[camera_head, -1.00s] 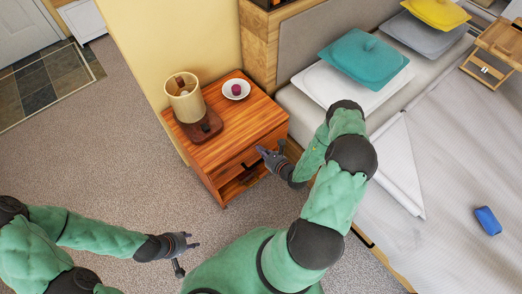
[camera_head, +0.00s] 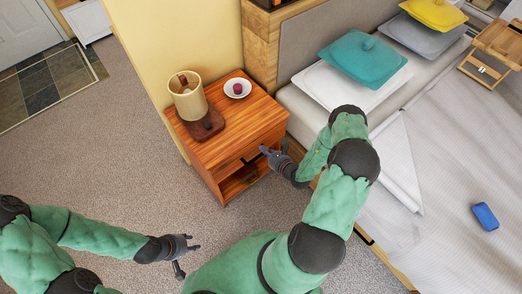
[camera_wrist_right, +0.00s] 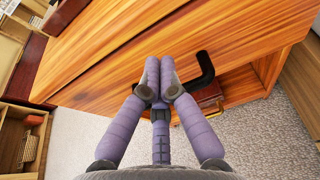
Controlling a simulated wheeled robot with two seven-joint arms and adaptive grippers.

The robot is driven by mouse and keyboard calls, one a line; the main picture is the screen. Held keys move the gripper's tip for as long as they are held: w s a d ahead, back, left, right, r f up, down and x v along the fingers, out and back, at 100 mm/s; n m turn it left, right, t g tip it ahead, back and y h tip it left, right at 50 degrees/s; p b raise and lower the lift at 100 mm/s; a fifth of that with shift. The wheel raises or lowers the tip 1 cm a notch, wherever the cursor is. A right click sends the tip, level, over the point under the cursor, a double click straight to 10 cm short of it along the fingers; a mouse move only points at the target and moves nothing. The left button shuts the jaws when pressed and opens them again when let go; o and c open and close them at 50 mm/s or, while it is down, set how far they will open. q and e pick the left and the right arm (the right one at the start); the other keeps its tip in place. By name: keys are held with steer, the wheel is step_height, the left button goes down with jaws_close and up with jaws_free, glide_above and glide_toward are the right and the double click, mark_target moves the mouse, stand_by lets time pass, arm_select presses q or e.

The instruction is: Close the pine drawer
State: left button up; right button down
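The pine drawer (camera_head: 234,164) is in the upper front of the orange-brown wooden nightstand (camera_head: 235,115). Its front looks flush, or nearly flush, with the cabinet in the head view. A black bar handle (camera_wrist_right: 205,72) sticks out from the front in the right wrist view. My right gripper (camera_head: 263,150) is at the drawer front, fingers together and empty. In the right wrist view its fingertips (camera_wrist_right: 153,65) lie against or very near the wood, just left of the handle. Exact contact cannot be told. My left gripper (camera_head: 189,256) is open and empty above the carpet, away from the nightstand.
A lamp (camera_head: 188,98) on a dark wooden base and a white bowl (camera_head: 238,88) with a dark red item stand on the nightstand. An open shelf below the drawer holds a brown object (camera_wrist_right: 208,95). The bed (camera_head: 430,190) is at right; carpet is clear at left.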

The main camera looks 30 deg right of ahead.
steer(key=p+v, duration=0.3)
steer(key=v, duration=0.7)
steer(key=shift+s, duration=0.2)
